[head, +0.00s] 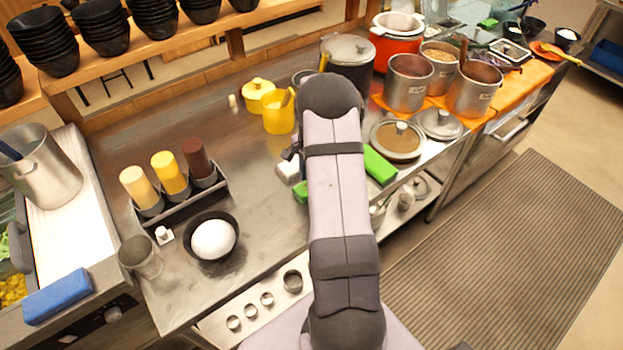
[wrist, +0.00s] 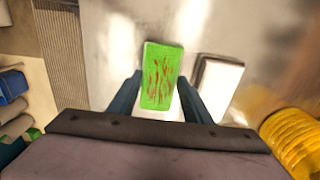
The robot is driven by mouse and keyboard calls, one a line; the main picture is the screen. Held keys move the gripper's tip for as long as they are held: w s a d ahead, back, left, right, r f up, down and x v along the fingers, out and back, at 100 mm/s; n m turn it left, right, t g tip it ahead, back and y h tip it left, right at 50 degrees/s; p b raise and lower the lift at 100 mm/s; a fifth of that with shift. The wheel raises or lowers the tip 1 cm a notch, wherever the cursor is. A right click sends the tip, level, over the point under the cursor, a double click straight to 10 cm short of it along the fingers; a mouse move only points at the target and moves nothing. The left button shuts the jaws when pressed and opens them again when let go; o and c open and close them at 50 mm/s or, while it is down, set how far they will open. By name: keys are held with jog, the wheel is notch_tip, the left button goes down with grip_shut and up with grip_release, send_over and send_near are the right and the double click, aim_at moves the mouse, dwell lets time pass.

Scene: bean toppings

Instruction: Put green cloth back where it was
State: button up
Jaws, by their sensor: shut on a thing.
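The green cloth (wrist: 161,72) is a flat rectangular block with reddish-brown streaks. It is between the two fingers of my gripper (wrist: 160,88) in the wrist view. My gripper is shut on it, over the steel counter. In the head view my arm hides most of the gripper, and a green piece (head: 301,191) shows just left of the arm, likely the held cloth. A second green block (head: 379,165) lies right of the arm near the counter's front edge. Whether the held cloth touches the counter is not clear.
A white block (head: 288,171) is close to the gripper; a white-topped box (wrist: 217,84) shows right of the cloth. Lids (head: 397,139), pots (head: 409,82) and a yellow jug (head: 279,112) stand around. The counter (head: 265,190) has bare room left of the arm.

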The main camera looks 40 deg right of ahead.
jog(key=shift+f, duration=0.1)
jog(key=shift+f, duration=0.15)
jog(key=o, duration=1)
notch_tip(320, 180, up, 13)
jog(key=b, duration=0.4)
jog(key=shift+f, duration=0.2)
jog(key=s+a+f+n, duration=0.1)
jog(key=s+a+n, duration=0.5)
jog(key=a, duration=0.2)
jog(key=s+a+f+n, duration=0.1)
jog(key=s+a+n, duration=0.5)
jog(key=a, duration=0.2)
jog(key=s+a+f+n, duration=0.1)
jog(key=s+a+n, duration=0.5)
jog(key=a, duration=0.2)
jog(key=shift+s+a, duration=0.3)
jog(key=shift+s, duration=0.05)
